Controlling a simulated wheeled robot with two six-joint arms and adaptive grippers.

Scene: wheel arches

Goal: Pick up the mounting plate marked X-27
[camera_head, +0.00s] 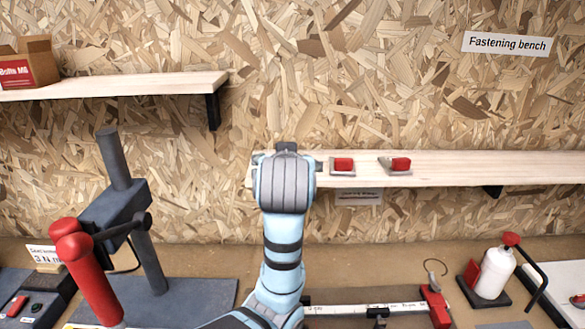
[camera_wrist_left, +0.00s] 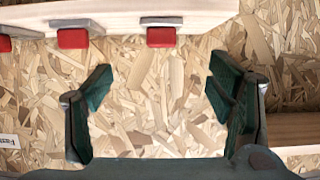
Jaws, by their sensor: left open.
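Two small metal plates with red blocks, a left one (camera_head: 342,165) and a right one (camera_head: 399,165), lie apart on the wooden shelf (camera_head: 480,168). The left wrist view shows three such pieces along the shelf (camera_wrist_left: 215,8): one near the middle (camera_wrist_left: 162,36), one left of it (camera_wrist_left: 73,37), and one cut off at the edge (camera_wrist_left: 5,44). I cannot read X-27 on any of them. My left gripper (camera_head: 286,148) is at the shelf's left end, and its wrist hides what lies behind. In the wrist view its fingers (camera_wrist_left: 160,85) are open and empty.
A higher shelf (camera_head: 120,84) with a cardboard box (camera_head: 30,65) is at the left. Below, the bench holds a grey stand (camera_head: 122,215) with a red handle (camera_head: 88,275), and a white bottle (camera_head: 494,270). The board wall is close behind the shelf.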

